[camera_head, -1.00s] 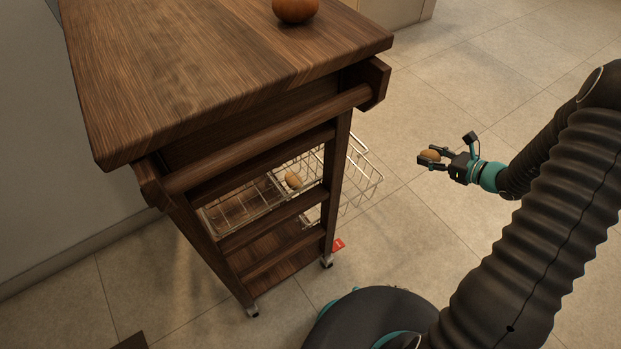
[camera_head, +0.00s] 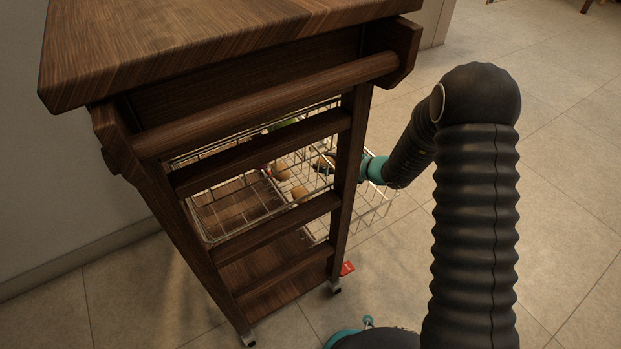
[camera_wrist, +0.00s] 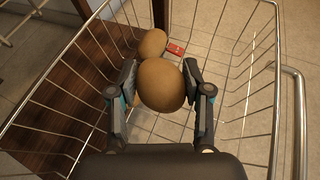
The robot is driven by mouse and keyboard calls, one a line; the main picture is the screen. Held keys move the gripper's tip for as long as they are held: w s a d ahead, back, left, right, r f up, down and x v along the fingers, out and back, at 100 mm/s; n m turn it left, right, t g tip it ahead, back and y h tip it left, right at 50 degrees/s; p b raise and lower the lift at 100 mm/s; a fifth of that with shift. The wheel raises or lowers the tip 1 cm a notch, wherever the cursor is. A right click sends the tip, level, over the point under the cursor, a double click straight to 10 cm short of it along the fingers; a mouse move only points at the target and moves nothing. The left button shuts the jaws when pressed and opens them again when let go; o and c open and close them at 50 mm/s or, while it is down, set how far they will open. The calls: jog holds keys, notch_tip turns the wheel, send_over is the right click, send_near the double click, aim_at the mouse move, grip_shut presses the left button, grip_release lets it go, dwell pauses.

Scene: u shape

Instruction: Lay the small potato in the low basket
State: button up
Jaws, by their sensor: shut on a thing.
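My gripper (camera_wrist: 160,88) is shut on a brown, rounded small potato (camera_wrist: 165,76) in the wrist view. The wire low basket (camera_wrist: 277,105) spreads around and below it, and the held potato appears over the basket's inside. Another potato (camera_wrist: 152,43) lies in the basket just beyond the held one. In the head view the basket (camera_head: 372,212) juts out from the cart's right side. One potato (camera_head: 298,194) shows there through the frame, and my gripper (camera_head: 318,163) is partly hidden behind the cart's leg. The gap between the held potato and the basket floor is unclear.
The dark wooden cart (camera_head: 215,50) has a thick top, rails and legs close to my arm. A green item (camera_head: 285,123) shows in the wire shelving behind the rails. A red card (camera_head: 347,268) lies on the floor near a wheel. The tiled floor to the right is open.

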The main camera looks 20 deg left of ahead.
jog(key=x, duration=0.3)
jog(key=w+f+x, duration=0.1)
jog(key=x, duration=0.2)
jog(key=d+b+x, duration=0.1)
jog(key=x, duration=0.2)
jog(key=shift+w+a+f, duration=0.3)
jog(key=shift+w+f, duration=0.05)
jog(key=shift+f, duration=0.05)
jog(key=shift+f+b, duration=0.3)
jog(key=shift+f, duration=1.65)
jog(key=shift+f, duration=0.6)
jog(key=o, duration=1.2)
